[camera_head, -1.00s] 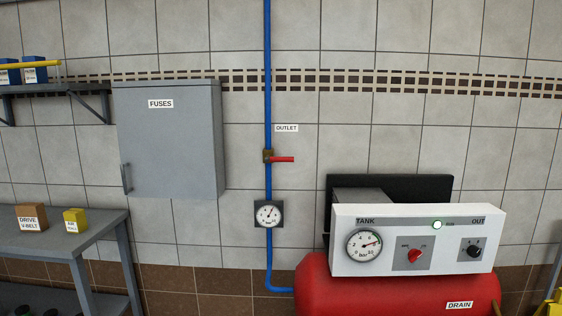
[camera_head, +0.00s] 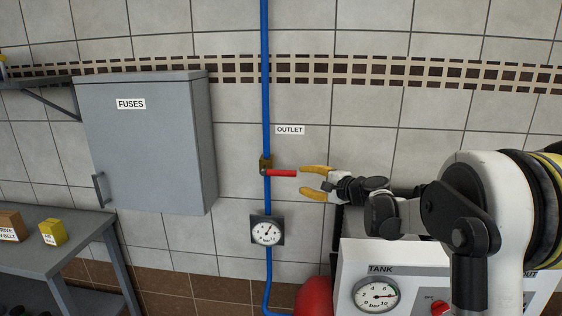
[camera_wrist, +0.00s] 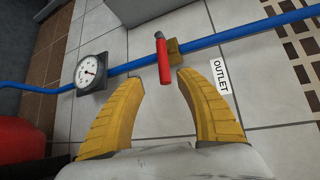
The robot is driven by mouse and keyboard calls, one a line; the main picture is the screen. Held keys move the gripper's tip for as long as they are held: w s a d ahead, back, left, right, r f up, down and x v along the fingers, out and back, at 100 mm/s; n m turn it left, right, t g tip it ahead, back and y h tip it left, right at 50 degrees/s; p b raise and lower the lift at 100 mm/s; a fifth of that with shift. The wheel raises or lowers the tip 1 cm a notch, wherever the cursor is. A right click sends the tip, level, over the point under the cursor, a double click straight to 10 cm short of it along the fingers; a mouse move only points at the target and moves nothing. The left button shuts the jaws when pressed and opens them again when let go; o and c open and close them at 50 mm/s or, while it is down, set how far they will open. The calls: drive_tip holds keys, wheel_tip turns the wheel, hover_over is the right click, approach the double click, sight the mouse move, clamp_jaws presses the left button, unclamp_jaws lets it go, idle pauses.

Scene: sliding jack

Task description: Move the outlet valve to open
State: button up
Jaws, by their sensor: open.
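The outlet valve has a red lever (camera_head: 281,173) on a brass body (camera_head: 265,163), set in a vertical blue pipe (camera_head: 266,80). The lever points right, level, across the pipe. An "OUTLET" label (camera_head: 290,130) is on the wall above it. My gripper (camera_head: 316,182) is open, its yellow fingers just right of the lever's free end. In the wrist view the red lever (camera_wrist: 163,60) points down between the open fingers (camera_wrist: 158,95), its free end near the fingertips.
A pressure gauge (camera_head: 267,230) sits on the pipe below the valve. A grey fuse cabinet (camera_head: 150,150) is on the wall to the left. A white control panel (camera_head: 352,258) and a red tank (camera_head: 314,297) stand below my arm. The tiled wall around the lever is clear.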

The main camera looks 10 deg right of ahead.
sight(287, 174)
drive_tip(key=b+x, duration=0.1)
drive_tip(key=x, duration=0.6)
drive_tip(key=b+x, duration=0.1)
drive_tip(key=x, duration=0.3)
drive_tip(key=shift+w+d+r+b, duration=0.2)
drive_tip(key=shift+w+d+b, duration=0.1)
drive_tip(key=shift+b, duration=0.05)
clamp_jaws()
